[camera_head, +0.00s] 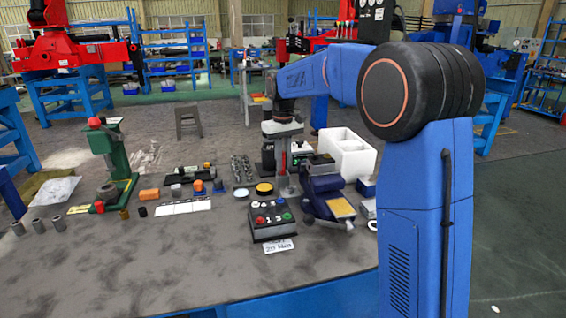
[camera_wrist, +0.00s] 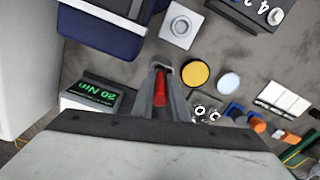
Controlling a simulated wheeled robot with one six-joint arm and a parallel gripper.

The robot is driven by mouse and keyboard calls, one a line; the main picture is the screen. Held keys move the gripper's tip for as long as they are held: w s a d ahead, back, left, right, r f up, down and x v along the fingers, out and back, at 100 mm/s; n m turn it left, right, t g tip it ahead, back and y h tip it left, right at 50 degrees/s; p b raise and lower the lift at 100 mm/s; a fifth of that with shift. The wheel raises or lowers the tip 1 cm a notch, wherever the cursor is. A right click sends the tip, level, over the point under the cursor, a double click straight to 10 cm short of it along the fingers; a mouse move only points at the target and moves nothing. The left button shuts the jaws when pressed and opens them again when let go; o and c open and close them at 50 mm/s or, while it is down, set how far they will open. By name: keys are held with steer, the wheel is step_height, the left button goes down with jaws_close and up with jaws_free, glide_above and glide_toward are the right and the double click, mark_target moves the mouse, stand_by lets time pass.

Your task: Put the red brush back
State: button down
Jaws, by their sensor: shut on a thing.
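My gripper (camera_wrist: 162,85) is shut on a slim red piece (camera_wrist: 160,90), which I take to be the red brush; the wrist view shows it between the two grey fingers. Its bristles are not clearly visible. In the head view my gripper (camera_head: 285,182) hangs over the bench, pointing down behind the black button box, with a little red (camera_head: 284,160) showing between its fingers. I cannot tell whether the brush's lower end touches anything. No place for the brush can be clearly made out.
A yellow disc (camera_wrist: 195,73) and a pale disc (camera_wrist: 228,82) lie close beside my gripper. The button box (camera_head: 270,220) stands in front, a blue vise (camera_head: 325,197) to the right, a white bin (camera_head: 350,152) behind. A green press (camera_head: 120,165) stands left. The front bench is clear.

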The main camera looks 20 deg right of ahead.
steer(key=shift+f, duration=0.1)
steer(key=c, duration=1.7)
jaws_free()
steer(key=shift+c, duration=0.2)
step_height(320, 180, up, 12)
steer(key=shift+r, duration=0.15)
steer(key=shift+s, duration=0.1)
